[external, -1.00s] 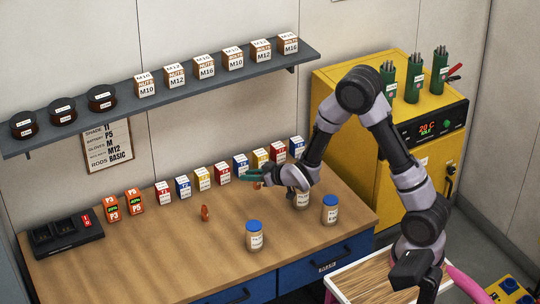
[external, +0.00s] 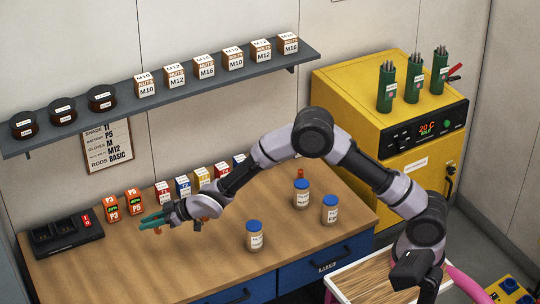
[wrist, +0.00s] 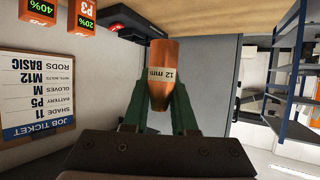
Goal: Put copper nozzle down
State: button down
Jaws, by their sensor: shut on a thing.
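My gripper (wrist: 160,110) has green fingers. It is shut on a copper nozzle (wrist: 161,64) with a "12 mm" label, seen between the fingers in the wrist view. In the external view my gripper (external: 155,219) is low over the left part of the wooden bench (external: 110,255), and a small bit of orange shows below the fingers. I cannot tell whether the held nozzle touches the bench. Another copper piece (external: 205,219) is partly hidden under my wrist. A further one (external: 300,173) stands toward the back right.
A black charger (external: 62,238) and orange battery packs (external: 135,203) stand left and behind my gripper. A row of small boxes (external: 183,186) lines the back. Blue-lidded jars (external: 255,238) stand to the right. The front left bench is clear.

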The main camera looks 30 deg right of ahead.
jog(key=s+a+f, duration=0.1)
jog(key=a, duration=0.1)
send_over(152, 267)
notch_tip(152, 267, down, 9)
jog(key=shift+f, duration=2.45)
jog(key=shift+f, duration=0.1)
jog(key=c, duration=0.7)
grip_release()
jog(key=v, duration=1.2)
jog(key=shift+w+d, duration=0.1)
